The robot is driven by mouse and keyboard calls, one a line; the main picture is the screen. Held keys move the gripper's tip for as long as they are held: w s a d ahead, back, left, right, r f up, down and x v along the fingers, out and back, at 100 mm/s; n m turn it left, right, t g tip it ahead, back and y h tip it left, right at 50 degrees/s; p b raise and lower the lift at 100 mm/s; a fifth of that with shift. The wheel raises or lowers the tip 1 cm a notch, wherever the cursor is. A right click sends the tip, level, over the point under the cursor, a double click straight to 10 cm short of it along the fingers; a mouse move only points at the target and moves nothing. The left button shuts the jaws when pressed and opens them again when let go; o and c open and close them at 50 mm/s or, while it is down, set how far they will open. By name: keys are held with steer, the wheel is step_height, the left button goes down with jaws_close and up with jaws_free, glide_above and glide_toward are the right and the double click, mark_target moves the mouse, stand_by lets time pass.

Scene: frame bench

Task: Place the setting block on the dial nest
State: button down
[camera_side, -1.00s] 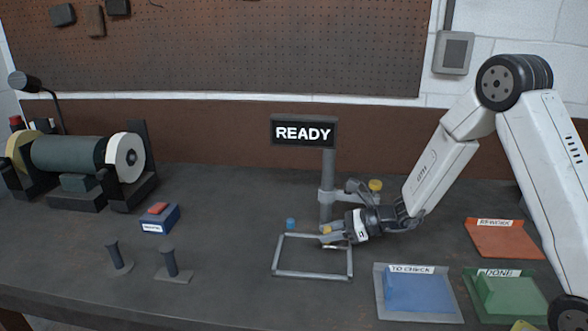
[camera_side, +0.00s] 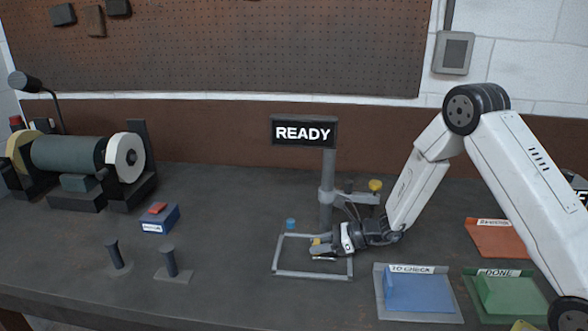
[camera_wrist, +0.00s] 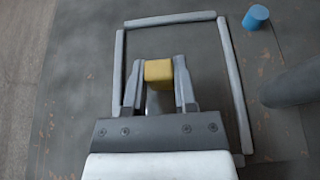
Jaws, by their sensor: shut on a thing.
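My gripper (camera_side: 318,248) is low over the square metal frame (camera_side: 275,255) on the bench. It is shut on a yellow block (camera_side: 316,241), which also shows between the fingertips in the wrist view (camera_wrist: 158,70). I cannot tell for sure that this is the setting block; a red block (camera_side: 157,208) also lies on a labelled blue box (camera_side: 160,221) at the left. No part is clearly marked as the dial nest. The post (camera_side: 327,190) with the READY sign (camera_side: 304,132) stands behind the frame. What is under the gripper is mostly hidden.
A small blue cylinder (camera_side: 290,223) stands just behind the frame. A yellow knob (camera_side: 375,186) is on the post's side arm. Blue TO CHECK (camera_side: 418,292), green DONE (camera_side: 510,296) and orange REWORK (camera_side: 495,240) trays lie right. Two pegs (camera_side: 171,262) (camera_side: 114,254) and a grinder (camera_side: 70,155) are left.

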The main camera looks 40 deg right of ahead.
steer(key=shift+f, duration=0.55)
steer(key=shift+f, duration=0.15)
steer(key=shift+c, duration=2)
jaws_free()
steer(key=shift+s+d+r, duration=0.1)
steer(key=shift+r, duration=0.1)
steer(key=v, duration=1.1)
steer(key=shift+s+d, duration=0.3)
